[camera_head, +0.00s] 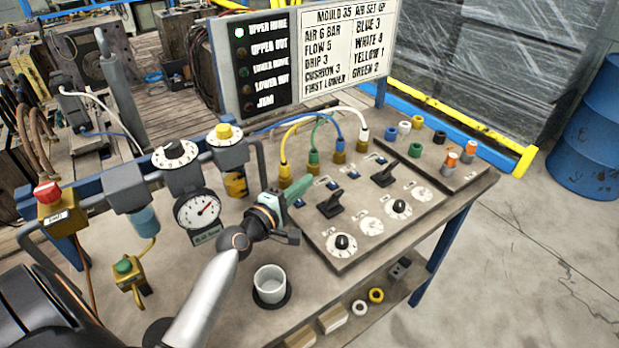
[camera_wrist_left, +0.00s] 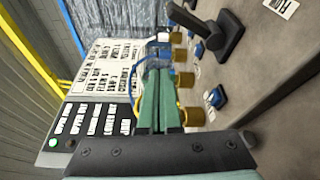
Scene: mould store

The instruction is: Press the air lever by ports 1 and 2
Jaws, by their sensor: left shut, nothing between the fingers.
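A black lever (camera_head: 330,203) stands on the sloped panel in front of the ports with the yellow hose (camera_head: 284,150) and green hose (camera_head: 314,157). A second black lever (camera_head: 385,173) stands farther right, near the blue and white hoses. My left gripper (camera_head: 299,188), with green fingers, is shut and empty just left of the nearer lever, apart from it. In the left wrist view, the shut fingers (camera_wrist_left: 158,85) point toward the row of brass ports (camera_wrist_left: 183,80); a black lever (camera_wrist_left: 222,35) shows at the top. My right gripper is out of view.
Small blue switches (camera_head: 352,173) lie between levers and ports. Dials (camera_head: 341,243) line the panel's near edge. A grey cup (camera_head: 270,283) and gauge (camera_head: 198,210) stand close to my left arm. A sign board (camera_head: 341,50) with one green lamp lit stands behind.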

